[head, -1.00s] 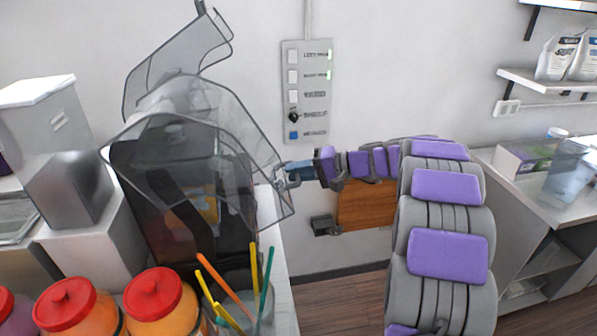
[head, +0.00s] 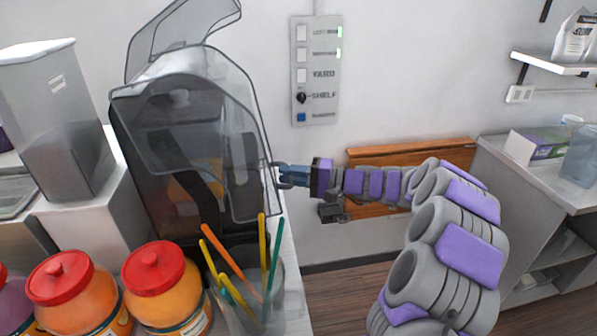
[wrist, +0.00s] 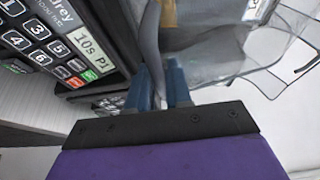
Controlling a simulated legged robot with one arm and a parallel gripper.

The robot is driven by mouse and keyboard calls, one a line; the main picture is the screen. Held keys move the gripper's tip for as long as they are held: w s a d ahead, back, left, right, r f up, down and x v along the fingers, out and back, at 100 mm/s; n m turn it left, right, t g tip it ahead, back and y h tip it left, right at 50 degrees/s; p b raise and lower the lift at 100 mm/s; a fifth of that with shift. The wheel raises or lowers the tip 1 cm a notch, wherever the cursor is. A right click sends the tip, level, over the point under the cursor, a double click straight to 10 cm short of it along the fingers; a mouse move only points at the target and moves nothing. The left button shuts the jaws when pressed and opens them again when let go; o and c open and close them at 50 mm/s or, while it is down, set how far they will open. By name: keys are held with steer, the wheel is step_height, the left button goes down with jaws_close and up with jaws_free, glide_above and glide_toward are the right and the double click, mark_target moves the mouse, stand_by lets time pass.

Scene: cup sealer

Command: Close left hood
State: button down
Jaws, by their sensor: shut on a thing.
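A dark machine (head: 150,190) stands on the counter at left with two clear hoods. The near hood (head: 225,120) is swung down over the machine's front and side. The far hood (head: 185,30) stands raised behind it. I cannot tell by label which is the left one. My gripper (head: 279,177) is at the near hood's right-hand edge and shut on it. In the wrist view, the blue fingers (wrist: 162,88) close on the hood's grey edge (wrist: 152,50), with the clear hood panel (wrist: 220,55) beyond. The fingertips are partly hidden there.
A keypad unit (wrist: 50,40) lies close to the fingers in the wrist view. A cup of coloured straws (head: 250,295) and red-lidded jars (head: 155,275) stand in front of the machine. A switch panel (head: 316,70) is on the wall. A wooden board (head: 400,155) is behind my arm.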

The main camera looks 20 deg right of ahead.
steer(key=shift+y, duration=0.4)
steer(key=a+f+b, duration=0.1)
steer(key=a+f, duration=0.1)
steer(key=a+f+b, duration=0.1)
steer(key=a+f, duration=0.1)
steer(key=shift+w+b, duration=0.25)
steer(key=shift+b, duration=0.05)
steer(key=shift+a+f, duration=0.1)
steer(key=shift+f, duration=0.1)
steer(key=c, duration=1.1)
jaws_free()
steer(key=shift+a, duration=0.2)
steer(key=shift+d, duration=0.1)
steer(key=shift+r, duration=0.1)
steer(key=p+v, duration=0.3)
steer(key=v, duration=1.4)
steer(key=shift+s+d, duration=0.15)
